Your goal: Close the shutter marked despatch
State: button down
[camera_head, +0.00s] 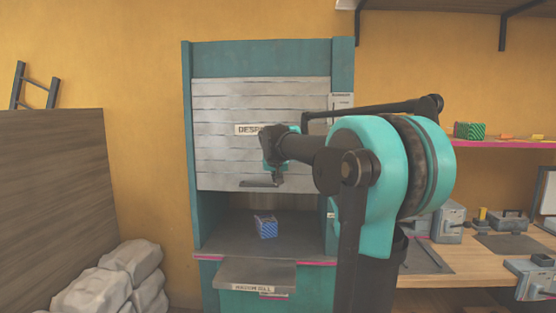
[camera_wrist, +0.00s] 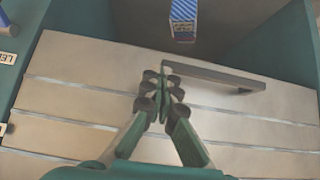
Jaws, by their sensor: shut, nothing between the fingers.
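The grey slatted shutter (camera_head: 225,150) hangs in a teal frame, partly lowered, with an open gap below its bottom edge. Its label (camera_head: 246,129) reads "DESP", the rest hidden behind my arm. A dark bar handle (camera_head: 257,184) sits near the bottom edge; it also shows in the wrist view (camera_wrist: 215,76). My gripper (camera_head: 278,178) is shut and empty in front of the lower shutter, at the handle's right end in the head view. In the wrist view the fingertips (camera_wrist: 166,72) overlap the handle's left end; I cannot tell whether they touch it.
A blue patterned box (camera_head: 266,227) stands inside the opening below the shutter; it also shows in the wrist view (camera_wrist: 183,20). A grey ledge (camera_head: 255,275) juts out below. Sacks (camera_head: 110,280) lie at left; a workbench (camera_head: 470,262) with metal devices stands at right.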

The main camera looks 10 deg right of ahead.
notch_tip(320, 180, down, 27)
jog(key=shift+f, duration=0.1)
dwell(0.4)
jog(key=w+d+r+v, duration=0.1)
jog(key=w+r+v, duration=0.1)
jog(key=v, duration=1.1)
jog(key=s+a+f+n+g+y, duration=0.1)
jog(key=s+f, duration=0.5)
jog(key=s, duration=0.4)
jog(key=s+a+f+n+g+y, duration=0.1)
jog(key=s+f+g, duration=0.1)
jog(key=s+f, duration=0.5)
jog(key=s+a+f+n+g, duration=0.1)
jog(key=s+f, duration=0.5)
jog(key=s, duration=0.8)
jog(key=shift+f+n+y, duration=0.25)
jog(key=shift+n+y, duration=0.05)
jog(key=shift+y, duration=0.1)
jog(key=shift+a, duration=0.1)
